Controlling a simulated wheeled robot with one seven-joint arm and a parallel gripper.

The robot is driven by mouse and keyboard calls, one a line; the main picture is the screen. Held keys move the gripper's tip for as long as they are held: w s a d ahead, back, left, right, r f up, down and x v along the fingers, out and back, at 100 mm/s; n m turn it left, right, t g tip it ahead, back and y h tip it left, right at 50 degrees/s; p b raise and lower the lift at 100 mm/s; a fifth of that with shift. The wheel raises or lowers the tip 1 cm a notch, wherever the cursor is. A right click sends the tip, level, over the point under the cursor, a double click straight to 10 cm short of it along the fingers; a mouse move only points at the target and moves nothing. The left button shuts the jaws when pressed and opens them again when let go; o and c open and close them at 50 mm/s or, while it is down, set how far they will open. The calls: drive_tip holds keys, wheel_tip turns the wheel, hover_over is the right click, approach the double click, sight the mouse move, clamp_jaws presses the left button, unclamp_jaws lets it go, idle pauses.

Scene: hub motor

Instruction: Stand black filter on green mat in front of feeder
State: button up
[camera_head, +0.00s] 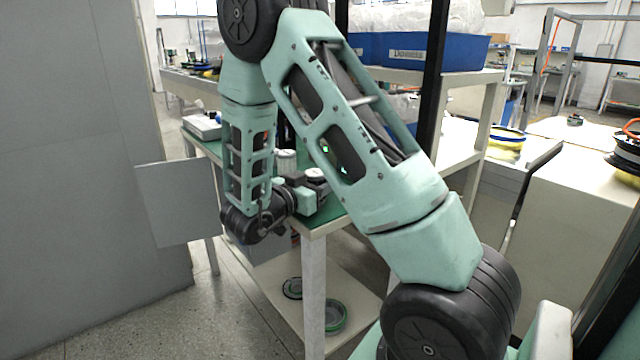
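A green mat (336,221) covers the top of a white table. My arm hides much of it. My gripper (316,191) is low over the mat near the table's front corner, pointing right. A pale ribbed cylinder (286,161) stands just behind my wrist. A white box-like device (203,126) is at the table's far left end. I cannot tell which thing is the feeder.
Blue bins (440,52) with clear bags sit on a shelf behind. A lower shelf (345,290) holds green-rimmed round parts (335,317). A grey panel (178,203) stands at the table's left. A dark post (433,80) rises behind my arm. A pale workbench (580,160) is at right.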

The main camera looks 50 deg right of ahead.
drive_tip(key=o, duration=1)
drive_tip(key=shift+f, duration=0.1)
drive_tip(key=shift+o, duration=0.2)
